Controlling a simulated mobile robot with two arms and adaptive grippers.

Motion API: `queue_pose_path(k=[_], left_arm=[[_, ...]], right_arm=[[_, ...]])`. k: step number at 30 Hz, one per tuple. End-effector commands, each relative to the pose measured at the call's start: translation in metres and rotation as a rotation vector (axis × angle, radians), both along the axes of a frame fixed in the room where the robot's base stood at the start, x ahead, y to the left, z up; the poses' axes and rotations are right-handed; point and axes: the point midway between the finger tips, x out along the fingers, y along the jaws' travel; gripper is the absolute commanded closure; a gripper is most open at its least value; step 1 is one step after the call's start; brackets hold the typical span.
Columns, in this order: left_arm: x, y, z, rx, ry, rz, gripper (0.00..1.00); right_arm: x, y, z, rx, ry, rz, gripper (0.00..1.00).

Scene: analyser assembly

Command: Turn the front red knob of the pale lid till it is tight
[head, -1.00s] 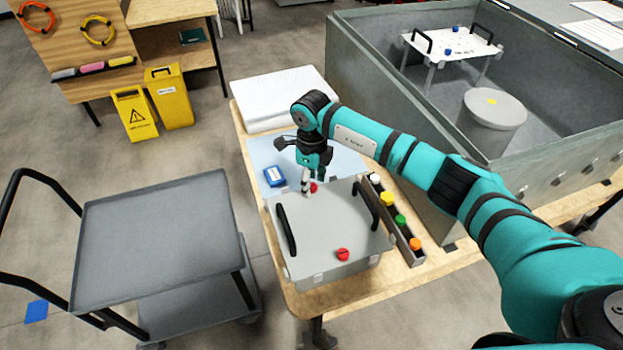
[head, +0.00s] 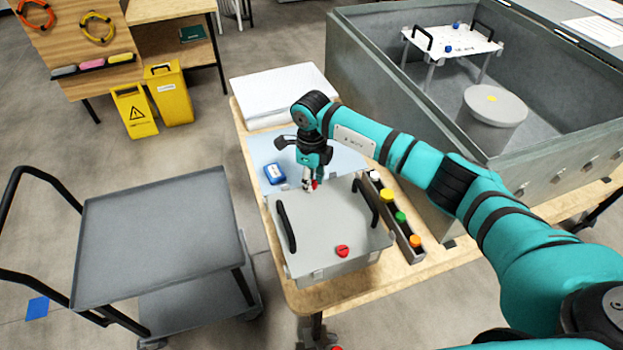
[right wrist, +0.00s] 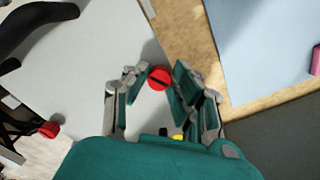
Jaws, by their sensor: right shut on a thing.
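The pale lid (head: 320,222) is the light grey top of a box on the wooden table, with a black handle along each side. One red knob (head: 314,184) is at its far edge and another red knob (head: 342,251) is at its near edge. My right gripper (head: 309,184) points down at the far-edge knob and partly hides it. In the right wrist view this slotted red knob (right wrist: 160,78) sits between the fingers of my right gripper (right wrist: 160,84), which are shut on it. The other knob (right wrist: 49,129) stands free at the left. My left gripper is not in view.
A narrow rack (head: 406,242) with coloured caps stands right of the box. A blue case (head: 274,174) lies on a pale blue mat (head: 345,160) behind it. A grey cart (head: 160,235) stands left. A large open grey tank (head: 400,130) stands at the back right.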

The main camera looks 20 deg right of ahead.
Motion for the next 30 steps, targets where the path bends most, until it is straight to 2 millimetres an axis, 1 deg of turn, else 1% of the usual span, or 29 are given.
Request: queue_pose_path(k=[8,21,30], left_arm=[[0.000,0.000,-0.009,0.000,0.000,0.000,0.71],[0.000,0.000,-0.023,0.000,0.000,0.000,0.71],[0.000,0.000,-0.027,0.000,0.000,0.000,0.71]], right_arm=[[0.001,-0.001,-0.001,0.000,-0.003,-0.117,1.00],[0.001,-0.001,0.000,0.000,-0.003,-0.432,1.00],[0.002,-0.001,0.001,0.001,-0.003,-0.560,1.00]])
